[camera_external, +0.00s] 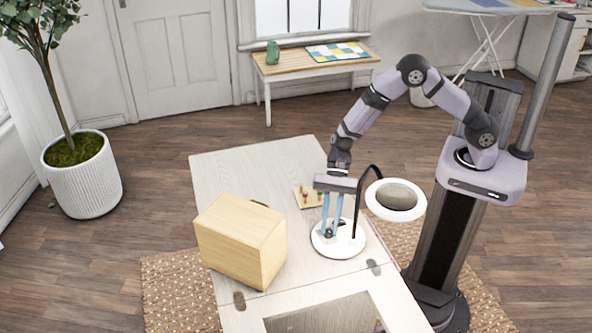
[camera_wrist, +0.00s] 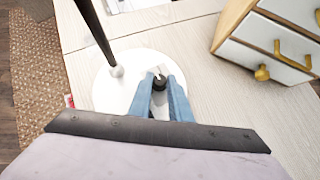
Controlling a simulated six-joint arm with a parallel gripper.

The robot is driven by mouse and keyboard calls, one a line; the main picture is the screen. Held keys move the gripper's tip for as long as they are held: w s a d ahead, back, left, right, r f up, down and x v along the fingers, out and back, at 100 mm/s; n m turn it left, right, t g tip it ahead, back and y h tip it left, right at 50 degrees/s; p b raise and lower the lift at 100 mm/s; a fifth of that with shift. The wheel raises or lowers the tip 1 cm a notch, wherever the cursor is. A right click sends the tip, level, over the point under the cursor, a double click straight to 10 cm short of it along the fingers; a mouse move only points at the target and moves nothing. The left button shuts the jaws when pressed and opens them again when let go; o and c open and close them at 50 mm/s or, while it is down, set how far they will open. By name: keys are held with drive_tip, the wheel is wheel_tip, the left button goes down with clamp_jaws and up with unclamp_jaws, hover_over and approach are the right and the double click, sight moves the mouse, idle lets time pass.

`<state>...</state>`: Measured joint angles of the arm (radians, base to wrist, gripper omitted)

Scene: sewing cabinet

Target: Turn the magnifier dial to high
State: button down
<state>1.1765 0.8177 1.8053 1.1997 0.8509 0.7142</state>
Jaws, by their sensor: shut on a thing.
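The magnifier (camera_external: 396,200) has a round framed lens on a black curved arm, rising from a white round base (camera_external: 350,246) on the cabinet top. The base also shows in the wrist view (camera_wrist: 112,92). A small black dial (camera_wrist: 160,82) sits on the base between my fingertips. My gripper (camera_external: 332,234) points down over the base, and its blue fingers are shut on the dial; it also shows in the wrist view (camera_wrist: 161,84). The fingers partly hide the dial, and I cannot read its setting.
A wooden drawer box (camera_external: 240,240) stands left of the base; its drawers with brass knobs show in the wrist view (camera_wrist: 275,45). A small board with spools (camera_external: 308,197) lies behind. The magnifier arm stands close beside my fingers. The cabinet top (camera_external: 225,170) is clear at back left.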

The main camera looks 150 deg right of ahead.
drive_tip(key=shift+a+f+m+h+b, duration=0.15)
drive_tip(key=shift+m+h+b, duration=0.65)
drive_tip(key=shift+m+b, duration=0.15)
drive_tip(key=shift+m+h+b, duration=0.4)
drive_tip(key=shift+m+b, duration=0.05)
drive_tip(key=shift+m, duration=0.1)
drive_tip(key=shift+r, duration=0.2)
drive_tip(key=c, duration=1.6)
unclamp_jaws()
drive_tip(key=shift+c, duration=0.2)
drive_tip(key=shift+v, duration=3.65)
drive_tip(key=shift+s+a+f, duration=0.1)
